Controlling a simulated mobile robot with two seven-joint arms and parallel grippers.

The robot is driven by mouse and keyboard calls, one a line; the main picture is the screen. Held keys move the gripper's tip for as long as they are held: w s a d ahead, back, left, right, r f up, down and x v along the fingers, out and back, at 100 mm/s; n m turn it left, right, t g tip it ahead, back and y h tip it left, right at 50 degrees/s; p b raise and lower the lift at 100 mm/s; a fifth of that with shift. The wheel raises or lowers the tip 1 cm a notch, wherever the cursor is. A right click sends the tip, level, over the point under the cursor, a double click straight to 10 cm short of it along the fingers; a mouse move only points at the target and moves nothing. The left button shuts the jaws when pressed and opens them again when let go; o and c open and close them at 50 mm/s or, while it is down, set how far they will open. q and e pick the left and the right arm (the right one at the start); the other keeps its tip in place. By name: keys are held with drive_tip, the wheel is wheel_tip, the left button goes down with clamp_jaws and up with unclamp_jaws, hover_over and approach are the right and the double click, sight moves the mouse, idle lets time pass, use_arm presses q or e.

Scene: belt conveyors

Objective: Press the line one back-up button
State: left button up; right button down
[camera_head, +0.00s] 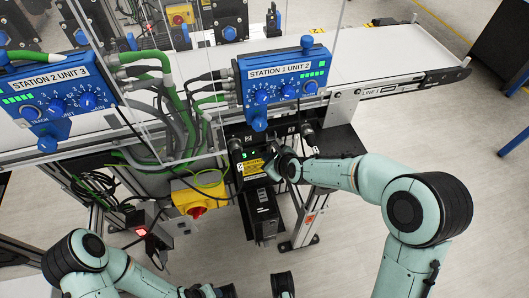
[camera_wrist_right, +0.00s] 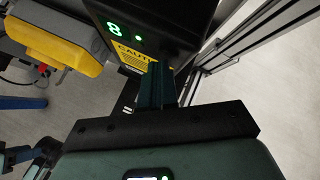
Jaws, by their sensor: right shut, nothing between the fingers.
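A black box (camera_head: 240,160) with a green light and a yellow caution label (camera_head: 252,166) is mounted under the line one conveyor. In the right wrist view the black box (camera_wrist_right: 165,20) shows a green figure, green lights and the caution label (camera_wrist_right: 130,55). My right gripper (camera_head: 273,168) is at the right side of the box; its shut, empty fingers (camera_wrist_right: 157,88) point at the label side. I cannot tell whether they touch it. I cannot pick out the back-up button for certain; the gripper hides part of the box.
The blue station 1 panel (camera_head: 286,85) hangs just above the box, and the blue station 2 panel (camera_head: 62,100) is at left. A yellow switch box (camera_head: 199,193) with a red knob is left of the box. Green hoses and frame posts crowd the left; floor is open at right.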

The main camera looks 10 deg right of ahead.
drive_tip(key=shift+s, duration=0.8)
drive_tip(key=s+b, duration=0.1)
drive_tip(key=s, duration=0.4)
drive_tip(key=shift+d+f, duration=0.1)
idle(0.7)
